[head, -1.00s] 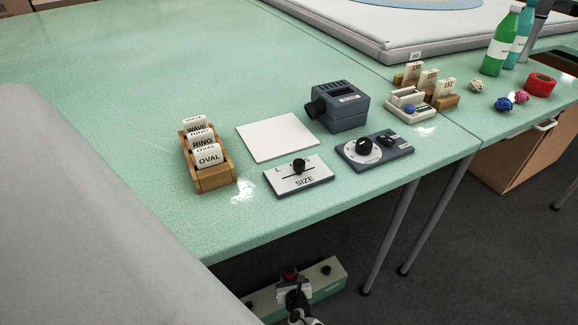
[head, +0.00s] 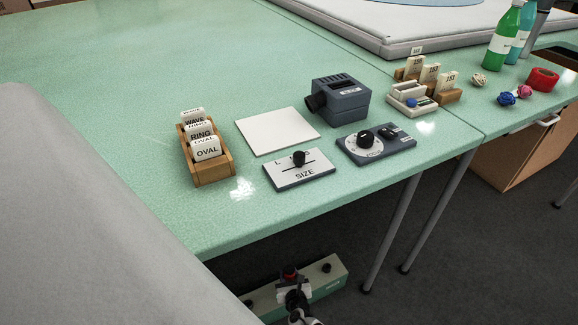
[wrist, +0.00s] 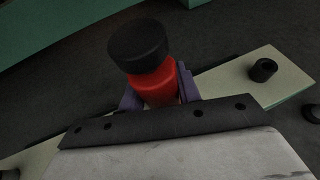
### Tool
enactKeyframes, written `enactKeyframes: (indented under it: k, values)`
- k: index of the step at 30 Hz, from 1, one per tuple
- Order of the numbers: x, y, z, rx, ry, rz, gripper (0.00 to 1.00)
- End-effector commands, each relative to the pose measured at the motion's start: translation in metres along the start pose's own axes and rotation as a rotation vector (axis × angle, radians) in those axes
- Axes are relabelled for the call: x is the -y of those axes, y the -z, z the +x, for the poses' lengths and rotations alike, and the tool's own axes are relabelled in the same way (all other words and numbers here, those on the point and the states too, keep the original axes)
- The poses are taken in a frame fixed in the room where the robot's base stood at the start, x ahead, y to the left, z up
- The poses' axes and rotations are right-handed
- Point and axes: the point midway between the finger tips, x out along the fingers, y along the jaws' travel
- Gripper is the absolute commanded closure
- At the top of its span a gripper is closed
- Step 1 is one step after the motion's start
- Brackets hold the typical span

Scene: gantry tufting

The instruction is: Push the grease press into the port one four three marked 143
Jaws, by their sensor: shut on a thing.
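The grease press shows in the wrist view as a red body (wrist: 158,82) with a wide black cap (wrist: 138,46). It also shows small and red in the head view (head: 290,271). My gripper (wrist: 160,98) is shut on its red body, with purple finger pads on both sides. A pale green bar (head: 318,282) lies low, below the table edge, and my gripper is over its middle. Black round ports stand on the bar, one at its right part (wrist: 263,69) and one at its left end (head: 249,304). No 143 mark is readable. The press's lower end is hidden.
Above is the green table (head: 130,100) with a wooden card box (head: 213,172), a SIZE slider plate (head: 299,169), a dial plate (head: 376,146) and a dark grey machine (head: 341,102). Table legs (head: 391,235) stand right of the bar. Dark floor surrounds it.

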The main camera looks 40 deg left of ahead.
Motion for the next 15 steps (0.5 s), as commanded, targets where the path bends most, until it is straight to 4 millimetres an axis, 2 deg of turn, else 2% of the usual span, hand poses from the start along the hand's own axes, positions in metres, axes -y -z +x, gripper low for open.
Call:
enactKeyframes:
  k: [11,12,15]
  values:
    - [0.0001,0.0077,0.0034,0.001,0.000,-0.001,0.94]
    - [0.0001,0.0064,0.0029,0.001,0.000,-0.001,0.62]
    - [0.0001,0.0064,0.0029,0.000,0.000,-0.001,0.49]
